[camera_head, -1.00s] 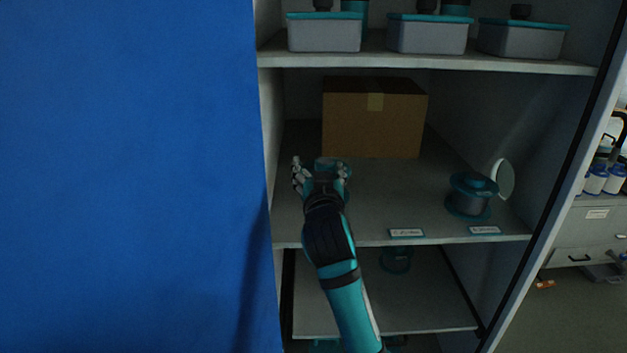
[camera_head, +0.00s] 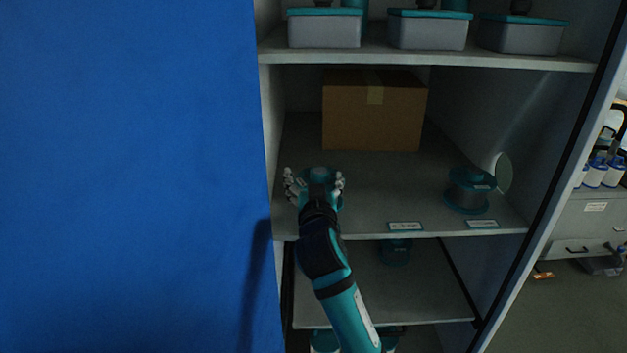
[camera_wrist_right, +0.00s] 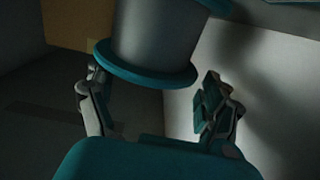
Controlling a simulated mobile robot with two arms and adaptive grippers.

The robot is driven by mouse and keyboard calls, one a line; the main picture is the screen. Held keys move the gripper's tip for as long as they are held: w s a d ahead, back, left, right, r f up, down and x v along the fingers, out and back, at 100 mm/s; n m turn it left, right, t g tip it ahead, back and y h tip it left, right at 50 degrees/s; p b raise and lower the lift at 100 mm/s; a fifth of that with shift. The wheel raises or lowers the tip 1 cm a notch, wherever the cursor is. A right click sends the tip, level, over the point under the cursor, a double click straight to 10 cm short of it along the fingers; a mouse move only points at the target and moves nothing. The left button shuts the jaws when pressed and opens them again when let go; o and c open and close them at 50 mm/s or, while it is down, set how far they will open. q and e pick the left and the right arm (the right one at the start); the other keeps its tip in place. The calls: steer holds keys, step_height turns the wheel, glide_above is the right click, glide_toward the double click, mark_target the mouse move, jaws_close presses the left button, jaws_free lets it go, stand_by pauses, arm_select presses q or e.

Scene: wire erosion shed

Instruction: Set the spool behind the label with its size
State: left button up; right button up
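A teal-flanged spool with a grey winding (camera_wrist_right: 155,40) fills the upper middle of the right wrist view, and its top shows in the head view (camera_head: 320,173) at the left of the middle shelf. My right gripper (camera_head: 314,185) is around the spool's near side with its fingers spread. In the wrist view a gap shows between the right finger and the spool; the left finger is close to the lower flange. Two labels, one in the middle (camera_head: 406,226) and one at the right (camera_head: 482,224), sit on the shelf's front edge; their text is unreadable. My left gripper is out of view.
Another teal spool (camera_head: 468,190) stands behind the right label, with a pale round disc (camera_head: 503,173) beside it. A cardboard box (camera_head: 372,112) is at the back. Lidded grey boxes (camera_head: 325,30) stand on the shelf above. A blue panel (camera_head: 130,170) covers the left.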

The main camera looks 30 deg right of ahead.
steer(key=shift+o, duration=0.2)
steer(key=shift+r, duration=0.15)
steer(key=shift+s+a, duration=0.2)
steer(key=shift+s, duration=0.05)
steer(key=b+v, duration=0.3)
steer(key=v, duration=0.8)
steer(key=shift+s, duration=0.25)
